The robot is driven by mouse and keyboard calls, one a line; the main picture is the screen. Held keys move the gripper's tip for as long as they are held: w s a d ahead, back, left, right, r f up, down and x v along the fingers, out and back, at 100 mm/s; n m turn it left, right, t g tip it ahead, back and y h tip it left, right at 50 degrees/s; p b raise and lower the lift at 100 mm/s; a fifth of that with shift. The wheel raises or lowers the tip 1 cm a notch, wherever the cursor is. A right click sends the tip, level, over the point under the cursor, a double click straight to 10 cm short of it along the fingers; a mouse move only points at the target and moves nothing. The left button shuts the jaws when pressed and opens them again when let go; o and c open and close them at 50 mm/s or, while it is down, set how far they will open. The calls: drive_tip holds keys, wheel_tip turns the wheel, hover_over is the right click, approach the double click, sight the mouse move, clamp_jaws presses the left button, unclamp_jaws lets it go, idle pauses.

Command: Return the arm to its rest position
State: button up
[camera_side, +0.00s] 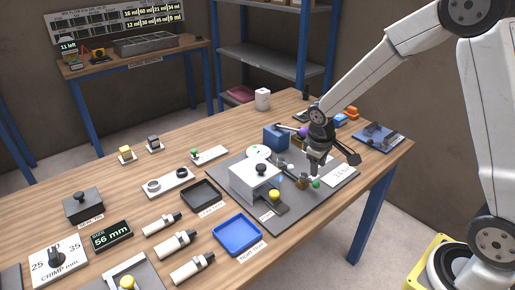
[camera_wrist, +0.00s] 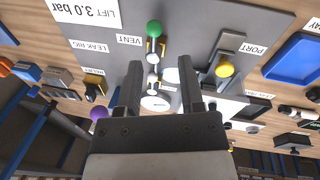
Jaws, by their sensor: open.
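My gripper (camera_side: 316,168) hangs over the grey mat (camera_side: 255,215) on the wooden bench in the side view, pointing downward. It is close to the small fittings beside the white block (camera_side: 253,180). In the wrist view my gripper (camera_wrist: 160,82) has its two dark fingers apart, with nothing held between them. Beyond the fingertips are a green knob (camera_wrist: 154,28) near the "VENT" label and pale round parts. A yellow knob (camera_wrist: 224,69) is to the right, near the "PORT" label. My arm reaches in from the right in the side view.
A blue tray (camera_side: 237,235) and a black tray (camera_side: 200,195) lie left of the mat. A blue block (camera_side: 276,137) and a dark-handled tool (camera_side: 345,152) are close to my gripper. White cylinders (camera_side: 175,243) lie in front. Shelving (camera_side: 270,62) stands behind the bench.

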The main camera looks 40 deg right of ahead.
drive_tip(key=s+a+r+m+t+y, duration=0.1)
drive_tip(key=s+a+r+m+t, duration=0.1)
drive_tip(key=s+a, duration=0.4)
drive_tip(key=s, duration=0.5)
drive_tip(key=shift+s+a+r+y, duration=0.25)
drive_tip(key=shift+s+a+y, duration=0.05)
drive_tip(key=shift+y, duration=0.1)
